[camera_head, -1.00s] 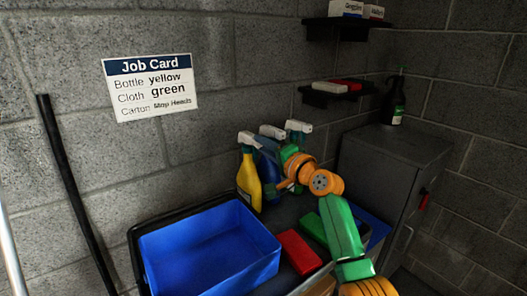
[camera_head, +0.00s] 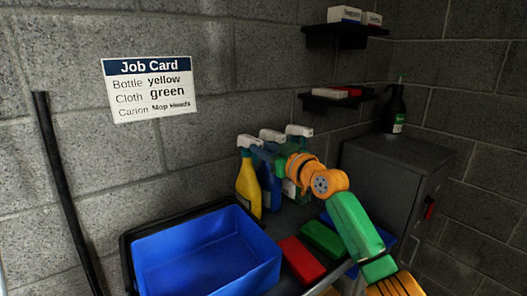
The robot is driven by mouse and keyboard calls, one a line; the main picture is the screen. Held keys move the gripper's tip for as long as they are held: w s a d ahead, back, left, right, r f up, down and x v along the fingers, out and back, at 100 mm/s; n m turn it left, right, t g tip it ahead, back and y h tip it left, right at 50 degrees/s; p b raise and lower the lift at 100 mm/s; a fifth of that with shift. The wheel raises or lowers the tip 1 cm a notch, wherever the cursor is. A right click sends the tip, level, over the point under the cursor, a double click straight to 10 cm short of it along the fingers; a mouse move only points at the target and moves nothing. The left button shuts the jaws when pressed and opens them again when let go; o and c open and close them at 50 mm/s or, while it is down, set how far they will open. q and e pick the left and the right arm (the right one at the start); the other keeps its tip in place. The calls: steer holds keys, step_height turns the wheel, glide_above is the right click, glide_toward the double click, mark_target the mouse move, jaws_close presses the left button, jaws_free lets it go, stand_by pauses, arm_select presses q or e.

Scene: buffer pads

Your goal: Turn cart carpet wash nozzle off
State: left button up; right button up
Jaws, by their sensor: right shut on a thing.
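Several spray bottles with white nozzle heads stand in a row at the back of the cart: a yellow bottle (camera_head: 248,182), a blue bottle (camera_head: 270,188) and a green bottle (camera_head: 290,190) partly hidden by my arm. My right gripper (camera_head: 263,152) reaches in from the right at nozzle height, between the yellow and blue bottles' heads. It is shut on a spray nozzle; its fingers overlap the bottles, so I cannot tell clearly which one. No bottle label is readable. My left gripper is not in view.
A blue bin (camera_head: 205,252) fills the cart's left. A red block (camera_head: 301,260) and a green block (camera_head: 323,238) lie beside it. A grey cabinet (camera_head: 385,180) with a dark bottle (camera_head: 394,112) stands right. Shelves and a job card (camera_head: 151,90) are on the wall.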

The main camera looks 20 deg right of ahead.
steer(key=o, duration=0.7)
steer(key=b+v, duration=0.2)
steer(key=v, duration=0.5)
steer(key=shift+r, duration=0.1)
